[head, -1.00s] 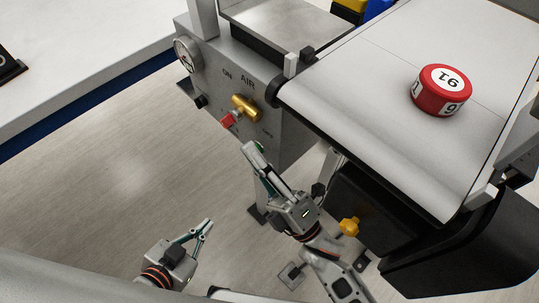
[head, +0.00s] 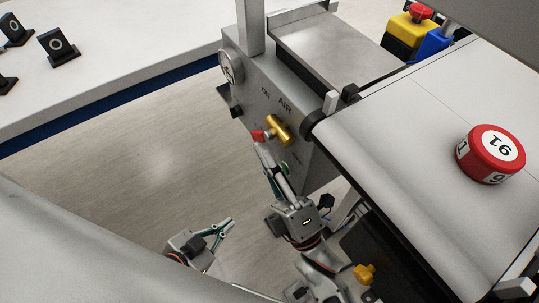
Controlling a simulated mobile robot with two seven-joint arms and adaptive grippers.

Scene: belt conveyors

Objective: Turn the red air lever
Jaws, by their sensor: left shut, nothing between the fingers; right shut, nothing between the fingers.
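The red air lever (head: 259,135) sticks out to the left of a brass valve (head: 279,130) on the grey panel (head: 250,85), below the words "ON" and "AIR". My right gripper (head: 263,148) is shut and empty. Its fingertips are right at the underside of the red lever and overlap it in the picture; I cannot tell whether they touch. My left gripper (head: 229,224) is lower down, over the floor, well away from the lever. It is shut and empty.
A conveyor belt (head: 400,130) with a red numbered puck (head: 490,154) runs to the right of the panel. A round gauge (head: 231,66) sits on the panel's left. A yellow knob (head: 364,273) is below the belt. Open floor (head: 150,180) lies to the left.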

